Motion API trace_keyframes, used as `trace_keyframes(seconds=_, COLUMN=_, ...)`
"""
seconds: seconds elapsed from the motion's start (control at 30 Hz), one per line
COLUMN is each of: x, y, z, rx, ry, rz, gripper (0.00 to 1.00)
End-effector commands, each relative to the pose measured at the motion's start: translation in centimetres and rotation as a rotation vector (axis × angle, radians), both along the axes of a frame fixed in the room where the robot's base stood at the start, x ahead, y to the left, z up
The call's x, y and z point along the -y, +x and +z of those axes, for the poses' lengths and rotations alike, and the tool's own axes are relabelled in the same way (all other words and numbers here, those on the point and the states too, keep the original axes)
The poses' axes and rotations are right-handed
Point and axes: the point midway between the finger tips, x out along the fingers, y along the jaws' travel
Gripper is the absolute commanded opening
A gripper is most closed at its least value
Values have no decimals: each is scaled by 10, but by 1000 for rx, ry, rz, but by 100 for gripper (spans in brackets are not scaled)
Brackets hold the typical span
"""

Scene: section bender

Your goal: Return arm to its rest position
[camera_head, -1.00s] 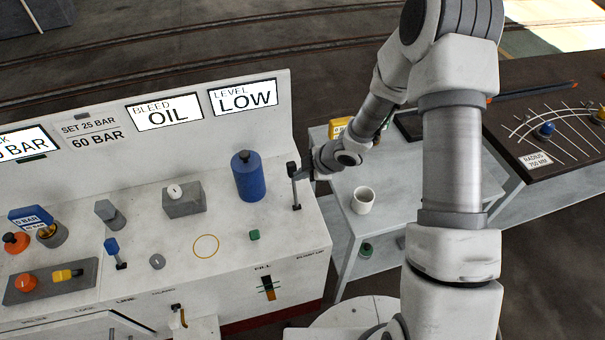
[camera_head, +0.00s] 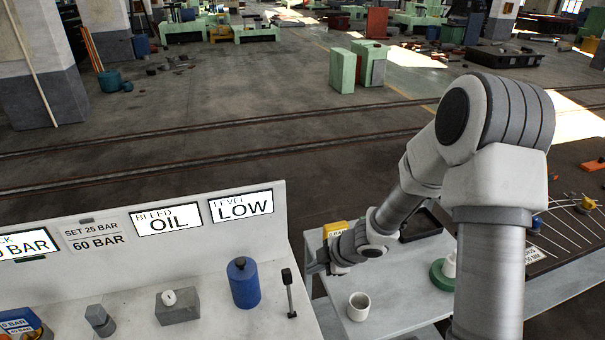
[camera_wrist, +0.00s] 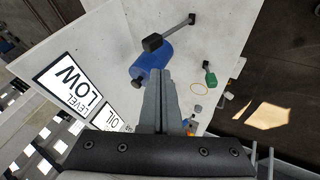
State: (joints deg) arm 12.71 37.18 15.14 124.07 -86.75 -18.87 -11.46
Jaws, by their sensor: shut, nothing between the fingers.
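My gripper (camera_head: 316,262) is in the air beside the right end of the white control panel, above the gap toward the grey side table. In the wrist view my gripper (camera_wrist: 163,130) has its two fingers together with nothing between them. The black-knobbed lever (camera_head: 289,293) stands upright on the panel, apart from the gripper and to its left. The lever also shows in the wrist view (camera_wrist: 168,33), beyond the fingertips. The blue cylinder (camera_head: 243,283) stands left of the lever; it shows in the wrist view (camera_wrist: 153,62) too.
A white cup (camera_head: 358,306), a yellow box (camera_head: 335,230) and a green-based item (camera_head: 442,275) are on the side table (camera_head: 400,295). The panel's upright back with screens (camera_head: 240,206) stands at left. Open floor (camera_head: 250,120) lies behind.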

Motion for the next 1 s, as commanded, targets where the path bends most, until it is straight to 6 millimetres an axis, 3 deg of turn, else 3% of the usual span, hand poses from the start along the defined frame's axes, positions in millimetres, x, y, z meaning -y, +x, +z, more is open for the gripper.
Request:
trace_keyframes(seconds=0.17, x=26, y=16, z=31, rx=51, ry=-74, rz=-151, gripper=0)
trace_keyframes(seconds=0.27, x=51, y=24, z=61, rx=87, ry=-126, rz=-298, gripper=0)
trace_keyframes(seconds=0.47, x=97, y=15, z=122, rx=134, ry=-180, rz=-605, gripper=0)
trace_keyframes(seconds=0.7, x=136, y=-29, z=182, rx=138, ry=-153, rz=-962, gripper=0)
trace_keyframes(seconds=1.0, x=150, y=-116, z=223, rx=33, ry=12, rz=-1342, gripper=0)
